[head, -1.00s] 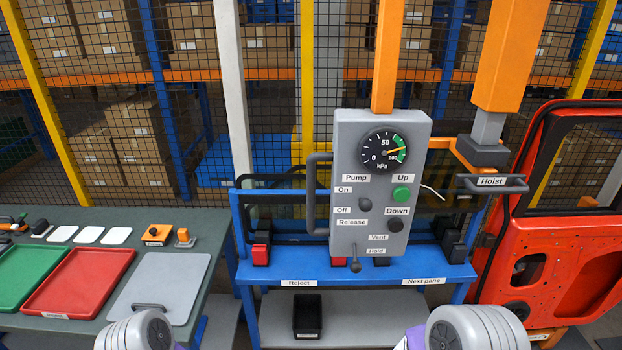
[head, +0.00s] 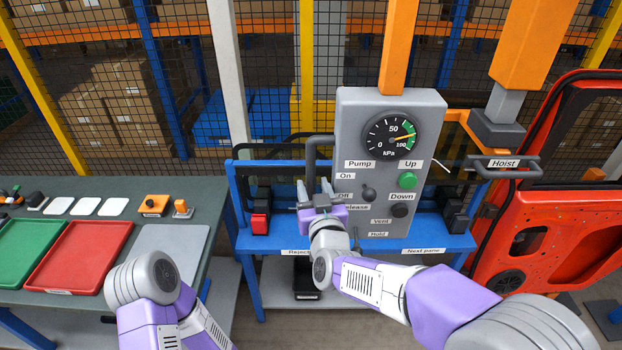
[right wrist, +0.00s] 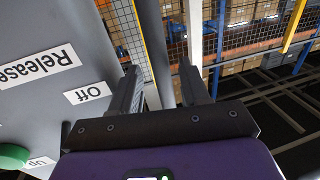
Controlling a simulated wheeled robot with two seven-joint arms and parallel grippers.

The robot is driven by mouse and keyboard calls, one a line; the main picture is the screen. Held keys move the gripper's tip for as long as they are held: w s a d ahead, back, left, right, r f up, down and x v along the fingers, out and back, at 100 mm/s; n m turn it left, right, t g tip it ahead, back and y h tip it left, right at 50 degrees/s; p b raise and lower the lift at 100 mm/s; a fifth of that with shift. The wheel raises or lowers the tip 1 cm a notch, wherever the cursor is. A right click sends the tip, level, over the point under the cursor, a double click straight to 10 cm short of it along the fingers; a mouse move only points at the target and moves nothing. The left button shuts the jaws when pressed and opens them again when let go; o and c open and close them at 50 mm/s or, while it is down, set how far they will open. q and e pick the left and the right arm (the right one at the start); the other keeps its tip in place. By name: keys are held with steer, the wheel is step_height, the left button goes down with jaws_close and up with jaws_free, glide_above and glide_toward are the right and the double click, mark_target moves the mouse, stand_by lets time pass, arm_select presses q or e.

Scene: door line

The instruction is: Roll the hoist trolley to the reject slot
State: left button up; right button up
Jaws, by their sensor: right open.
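The grey hoist control box (head: 350,120) hangs on an orange post (head: 398,50), with a grey bar handle (head: 311,150) on its left side. A "Hoist" label (head: 503,163) sits on another grey bar (head: 480,170) at the right, below an orange column (head: 530,55). The "Reject" label (head: 297,252) is on the blue rack's front edge (head: 390,243), partly covered by my arm. My right gripper (head: 315,186) is open, fingers up, near the lower end of the box's handle; contact is unclear. It also shows in the right wrist view (right wrist: 158,88). My left gripper is out of view.
A bench with a green tray (head: 18,240), red tray (head: 40,278) and grey board (head: 178,240) stands left. A red door (head: 590,225) stands right. A mesh fence (head: 270,90) closes the back. The gauge (head: 391,135) needle is in the green.

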mark_target(312, 184)
steer(key=shift+w+a, duration=0.15)
steer(key=shift+w, duration=0.65)
steer(key=shift+w+a, duration=0.15)
steer(key=shift+w, duration=0.6)
steer(key=shift+c, duration=0.4)
jaws_close()
